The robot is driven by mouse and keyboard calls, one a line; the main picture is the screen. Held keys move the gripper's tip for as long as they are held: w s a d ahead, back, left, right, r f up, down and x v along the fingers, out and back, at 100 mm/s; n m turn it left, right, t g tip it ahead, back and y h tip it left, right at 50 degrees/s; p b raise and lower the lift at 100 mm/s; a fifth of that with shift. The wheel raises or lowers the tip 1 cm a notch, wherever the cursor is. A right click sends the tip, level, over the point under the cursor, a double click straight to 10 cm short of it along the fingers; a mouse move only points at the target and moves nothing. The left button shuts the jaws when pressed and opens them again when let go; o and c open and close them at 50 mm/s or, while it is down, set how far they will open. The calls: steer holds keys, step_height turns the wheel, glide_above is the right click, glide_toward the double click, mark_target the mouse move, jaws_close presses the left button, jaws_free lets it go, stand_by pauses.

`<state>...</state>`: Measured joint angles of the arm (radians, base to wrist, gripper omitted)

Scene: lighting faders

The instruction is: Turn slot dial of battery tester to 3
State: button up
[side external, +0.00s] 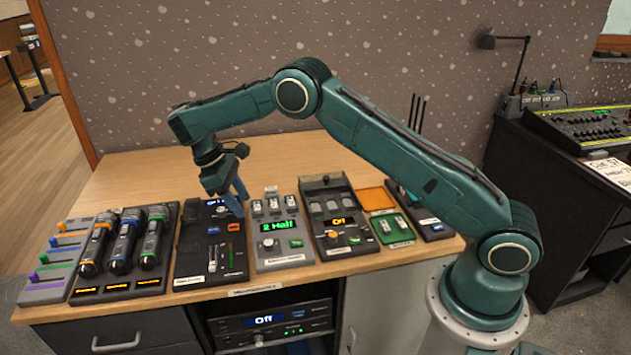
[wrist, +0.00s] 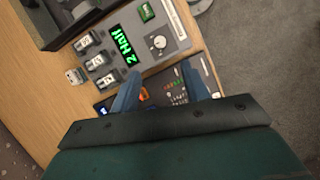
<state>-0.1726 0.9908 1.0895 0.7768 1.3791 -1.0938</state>
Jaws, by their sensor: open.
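The battery tester (side external: 283,262) is a grey panel near the middle of the bench, with a green display (side external: 279,226) reading "2 Half". Its slot dial, a small round white knob (side external: 268,243), sits below the display. In the wrist view the dial (wrist: 159,42) lies just beyond my fingertips, with the display (wrist: 123,46) to its left. Battery bays (wrist: 92,51) line the tester's other end. My gripper (side external: 238,202) is open and empty, above the black panel left of the tester. Its blue fingers (wrist: 160,70) are spread and apart from the dial.
The black panel (side external: 209,260) with small sliders lies under my gripper. Left of it stand several torch-like handsets (side external: 124,240) in a dark rack. A dark panel with an orange display (side external: 341,221) is right of the tester. Bare wood (side external: 130,179) lies behind.

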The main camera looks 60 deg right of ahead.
mark_target(268, 241)
steer(key=shift+f, duration=0.15)
steer(key=shift+x, duration=6.6)
steer(key=shift+c, duration=0.5)
steer(key=c, duration=0.9)
steer(key=shift+m, duration=0.3)
steer(key=m+y, duration=0.1)
steer(key=m, duration=0.1)
steer(key=m+y, duration=0.1)
steer(key=m, duration=0.2)
steer(key=shift+d, duration=0.2)
steer(key=m+y, duration=0.2)
steer(key=m, duration=0.4)
steer(key=shift+d, duration=0.1)
steer(key=shift+m, duration=0.3)
